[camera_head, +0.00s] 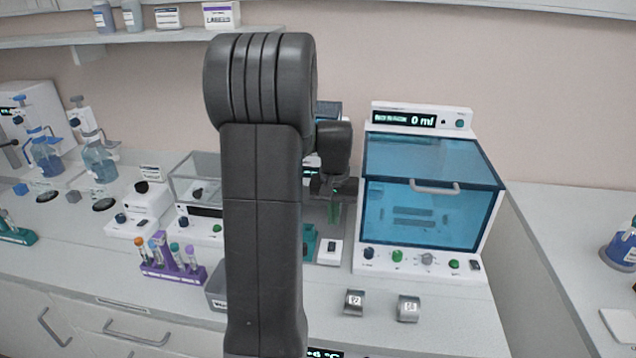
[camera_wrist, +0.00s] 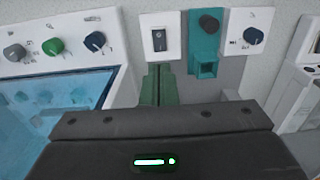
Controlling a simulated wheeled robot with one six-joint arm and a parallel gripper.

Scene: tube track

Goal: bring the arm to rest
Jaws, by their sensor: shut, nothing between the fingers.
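My gripper (camera_head: 334,212) is in front of the equipment on the bench, in the middle of the head view, partly hidden by my own dark arm link. Its green fingers (camera_wrist: 159,85) show close together in the wrist view, pointing toward a white switch plate (camera_wrist: 160,38). The fingers are shut with nothing between them. The rest of my arm stands upright in the head view and hides part of the bench.
A blue-windowed cabinet (camera_head: 430,158) reading 0 ml stands right of my gripper. A purple rack (camera_head: 172,272) with several capped tubes is at left. A teal holder (camera_wrist: 203,62) sits beside the switch plate.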

